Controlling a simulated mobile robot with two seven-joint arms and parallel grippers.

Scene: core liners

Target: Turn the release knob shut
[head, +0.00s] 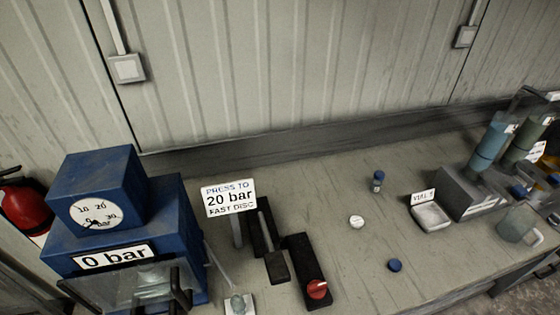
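The red release knob (317,289) sits on the near end of a black block (303,258) on the bench, with a pale mark on its top. Whether it is open or shut cannot be told from this view. Left of it is a black plate with a grey lever (276,266). The blue press (175,215) stands at the left, with a round dial (95,214) and a "0 bar" display (114,257). A sign (229,198) reads "PRESS TO 20 bar FAST DISC". Neither of my grippers is in view.
A white cap (356,222), a blue cap (395,265) and a small vial (378,181) lie or stand mid-bench. A labelled tray (431,217), a grey block (467,192) and a mug (518,224) crowd the right. The corrugated wall (300,70) closes off the back.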

